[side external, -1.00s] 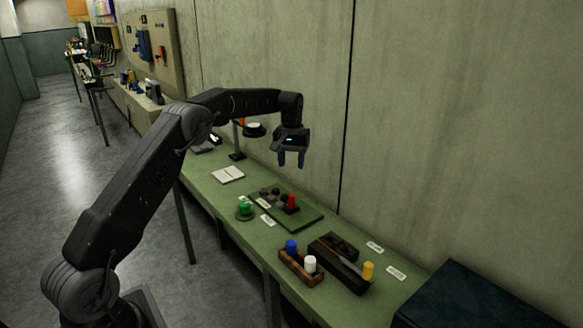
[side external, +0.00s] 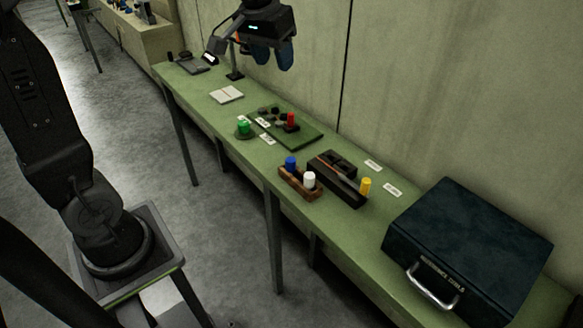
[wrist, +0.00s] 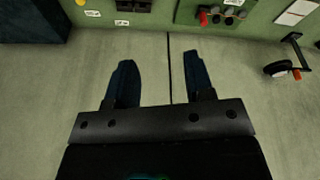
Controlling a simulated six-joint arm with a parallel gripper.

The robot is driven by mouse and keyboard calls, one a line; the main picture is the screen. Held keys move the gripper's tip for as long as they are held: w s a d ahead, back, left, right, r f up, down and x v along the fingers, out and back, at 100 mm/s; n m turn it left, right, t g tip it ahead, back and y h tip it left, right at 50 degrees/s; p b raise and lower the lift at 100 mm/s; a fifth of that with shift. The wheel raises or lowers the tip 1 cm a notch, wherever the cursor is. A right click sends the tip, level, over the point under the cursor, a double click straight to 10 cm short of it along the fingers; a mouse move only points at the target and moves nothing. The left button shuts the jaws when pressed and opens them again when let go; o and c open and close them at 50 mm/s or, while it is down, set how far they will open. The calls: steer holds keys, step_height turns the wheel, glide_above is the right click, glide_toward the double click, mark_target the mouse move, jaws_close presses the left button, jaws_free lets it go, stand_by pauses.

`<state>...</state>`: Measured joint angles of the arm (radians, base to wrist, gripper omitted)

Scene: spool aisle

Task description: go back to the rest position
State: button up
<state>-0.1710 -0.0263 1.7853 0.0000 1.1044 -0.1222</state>
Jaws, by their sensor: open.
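My gripper (side external: 277,66) hangs at the top of the side view, above the green bench (side external: 232,118) and near the wall. Its two blue fingers are apart with nothing between them. In the wrist view the open fingers (wrist: 158,60) stand against the bare wall, well clear of the bench. The upper part of my arm is cut off by the top of the side view.
On the bench are a green spool (side external: 243,126), a red one (side external: 291,120), a blue one (side external: 290,162), a white one (side external: 309,180) and a yellow one (side external: 365,187). A dark case (side external: 480,235) sits at the right. A lamp-like stand (side external: 234,68) is near my gripper.

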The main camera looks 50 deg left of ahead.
steer(key=s+d+f+m+t, duration=0.1)
steer(key=s+d+f, duration=0.1)
steer(key=s, duration=0.7)
steer(key=s+d+f+m+t, duration=0.1)
steer(key=s+d+f+m, duration=0.1)
steer(key=s, duration=0.7)
steer(key=d+f, duration=0.1)
steer(key=d, duration=0.1)
steer(key=shift+s+d+h, duration=0.3)
steer(key=shift+d, duration=0.05)
stand_by(1.7)
